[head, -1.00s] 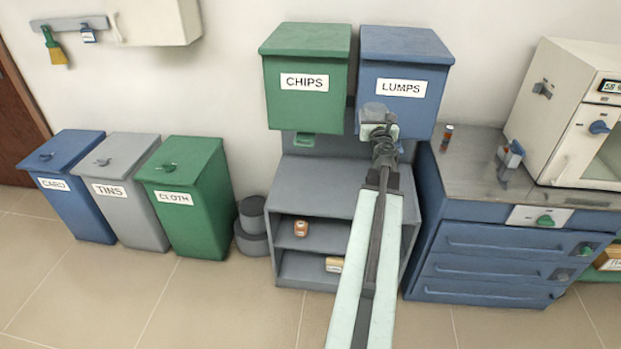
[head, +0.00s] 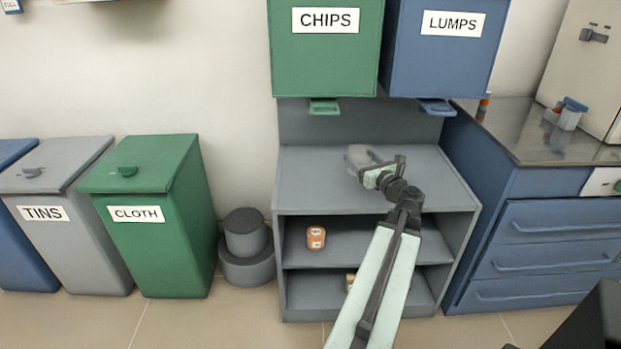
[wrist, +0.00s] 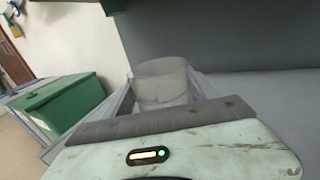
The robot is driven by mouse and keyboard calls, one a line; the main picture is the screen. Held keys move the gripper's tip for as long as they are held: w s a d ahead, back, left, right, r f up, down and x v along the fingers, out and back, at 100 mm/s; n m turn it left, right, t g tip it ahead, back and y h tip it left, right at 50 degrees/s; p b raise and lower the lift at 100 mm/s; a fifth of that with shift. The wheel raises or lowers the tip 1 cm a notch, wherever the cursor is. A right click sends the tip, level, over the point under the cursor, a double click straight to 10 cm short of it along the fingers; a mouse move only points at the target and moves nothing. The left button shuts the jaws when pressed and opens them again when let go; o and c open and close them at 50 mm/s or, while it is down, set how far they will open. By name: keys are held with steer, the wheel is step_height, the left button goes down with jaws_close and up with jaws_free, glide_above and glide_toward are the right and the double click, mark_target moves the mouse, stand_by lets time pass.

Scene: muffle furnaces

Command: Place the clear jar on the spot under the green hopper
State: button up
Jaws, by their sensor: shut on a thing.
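The clear jar (head: 358,157) is held in my gripper (head: 368,168), over the grey shelf top (head: 305,178) below the hoppers. In the wrist view the jar (wrist: 160,82) shows upright behind the gripper's dark edge, its lower part hidden. I cannot tell whether it touches the surface. My gripper is shut on it. The green hopper (head: 325,60), labelled CHIPS, hangs above and to the left of the jar, with a green slide handle (head: 324,107) at its bottom. No marked spot is visible on the shelf top.
The blue LUMPS hopper (head: 440,55) hangs to the right, with its handle (head: 437,107) low over the shelf. An orange-brown jar (head: 316,237) stands on the shelf below. A blue drawer cabinet (head: 540,230) stands at right, the green CLOTH bin (head: 160,235) at left. The shelf top's left part is clear.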

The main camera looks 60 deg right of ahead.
steer(key=shift+w, duration=0.15)
steer(key=w, duration=0.5)
steer(key=w+d+f+b, duration=0.1)
steer(key=w, duration=0.9)
steer(key=shift+w+d+f, duration=0.2)
steer(key=shift+w+d, duration=0.05)
step_height(320, 180, down, 4)
steer(key=b, duration=0.4)
steer(key=o, duration=1.5)
steer(key=shift+r, duration=0.15)
